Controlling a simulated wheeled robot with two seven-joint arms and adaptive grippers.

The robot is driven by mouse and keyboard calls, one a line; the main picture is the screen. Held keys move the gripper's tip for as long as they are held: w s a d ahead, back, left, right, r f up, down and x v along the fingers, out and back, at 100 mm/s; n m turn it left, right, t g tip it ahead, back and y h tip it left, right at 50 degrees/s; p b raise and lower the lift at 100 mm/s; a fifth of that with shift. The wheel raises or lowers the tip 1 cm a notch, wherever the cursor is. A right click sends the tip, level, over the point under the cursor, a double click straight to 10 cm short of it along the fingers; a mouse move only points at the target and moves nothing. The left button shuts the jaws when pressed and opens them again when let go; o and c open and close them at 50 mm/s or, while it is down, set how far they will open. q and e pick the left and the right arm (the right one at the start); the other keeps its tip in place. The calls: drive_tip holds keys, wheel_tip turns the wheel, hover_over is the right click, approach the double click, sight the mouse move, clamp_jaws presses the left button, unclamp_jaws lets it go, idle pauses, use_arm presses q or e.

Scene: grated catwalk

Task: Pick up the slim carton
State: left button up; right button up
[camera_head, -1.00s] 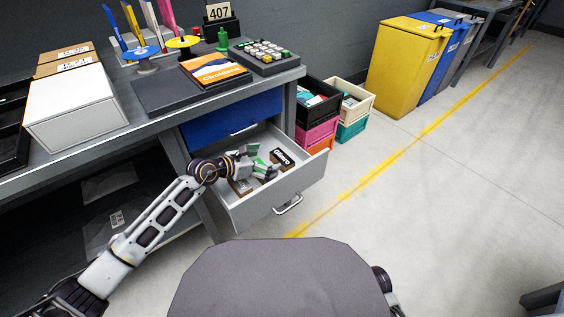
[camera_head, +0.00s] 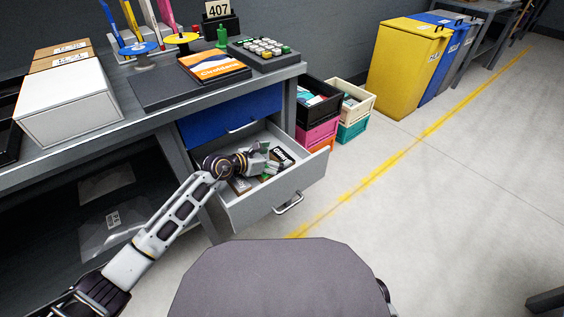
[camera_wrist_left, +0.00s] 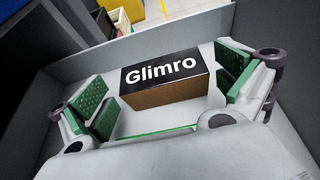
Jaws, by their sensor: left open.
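A small carton (camera_head: 284,156) with a black top, white "Glimro" lettering and brown sides lies in the open grey drawer (camera_head: 265,214). In the left wrist view the same carton (camera_wrist_left: 165,78) lies between the green-padded fingers, with visible gaps on both sides. My left gripper (camera_head: 268,160) is inside the drawer at the carton, open and empty. It also shows in the left wrist view (camera_wrist_left: 163,92). The gripper hides part of the carton in the head view. My right gripper is not in view.
Drawer walls surround the gripper. The workbench (camera_head: 150,128) stands above, left of the stacked crates (camera_head: 318,130) and yellow bin (camera_head: 405,70). The floor at right is clear.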

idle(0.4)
use_arm(q)
drive_tip(key=c, duration=0.8)
drive_tip(key=shift+r, duration=0.2)
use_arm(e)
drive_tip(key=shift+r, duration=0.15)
